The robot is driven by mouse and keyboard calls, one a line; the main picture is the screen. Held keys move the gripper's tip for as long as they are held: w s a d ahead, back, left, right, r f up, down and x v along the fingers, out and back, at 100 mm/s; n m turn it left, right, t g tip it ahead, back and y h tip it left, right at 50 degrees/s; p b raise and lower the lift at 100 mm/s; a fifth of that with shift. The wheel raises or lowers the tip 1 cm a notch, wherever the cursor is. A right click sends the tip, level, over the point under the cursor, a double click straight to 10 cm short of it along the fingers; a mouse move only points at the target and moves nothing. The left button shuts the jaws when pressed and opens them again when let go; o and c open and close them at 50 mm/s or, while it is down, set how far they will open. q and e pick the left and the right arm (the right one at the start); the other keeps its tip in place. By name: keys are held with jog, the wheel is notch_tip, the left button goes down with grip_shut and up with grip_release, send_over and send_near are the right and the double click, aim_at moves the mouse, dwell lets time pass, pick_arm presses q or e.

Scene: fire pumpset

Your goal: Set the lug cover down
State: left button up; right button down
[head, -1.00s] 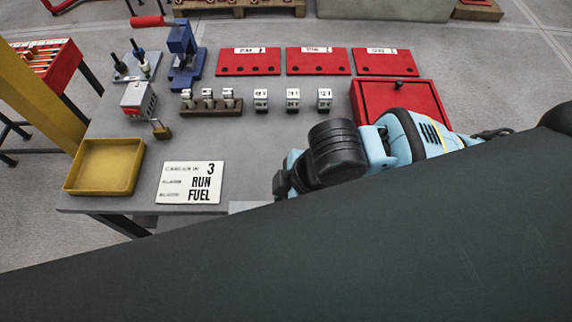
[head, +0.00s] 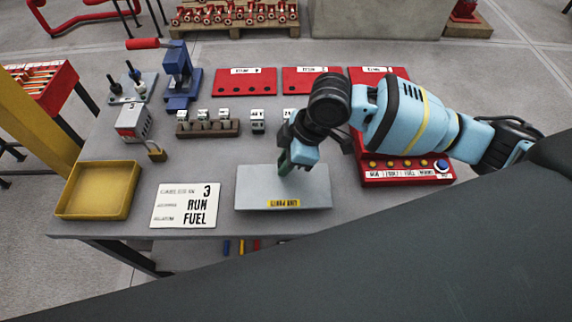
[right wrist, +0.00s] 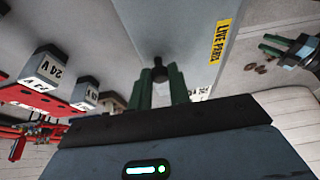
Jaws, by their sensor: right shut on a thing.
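The lug cover (head: 262,198) is a pale grey box-like plate with a yellow "LIVE PARTS" label along its front. It is level over the front middle of the grey table, right of the "RUN FUEL" card. I cannot tell whether it touches the table. My right gripper (head: 289,163) is above it, shut on its black knob (right wrist: 159,72), which shows between the green fingers in the right wrist view. My left gripper (right wrist: 272,45) shows small at the right of that view, fingers apart and empty. The head view does not show it.
The "RUN FUEL" card (head: 184,205) and yellow tray (head: 98,191) lie left of the cover. Small white-topped blocks (head: 257,121) stand behind it. A red control box (head: 408,180) with buttons is close on its right. The table's front edge is near.

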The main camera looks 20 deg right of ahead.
jog(key=shift+w+d+f, duration=0.1)
jog(key=shift+w+d, duration=0.05)
jog(key=shift+w, duration=0.3)
notch_tip(320, 180, down, 3)
jog(key=shift+f, duration=0.2)
jog(key=c, duration=1.3)
grip_release()
jog(key=v, duration=1.2)
jog(key=shift+p, duration=0.45)
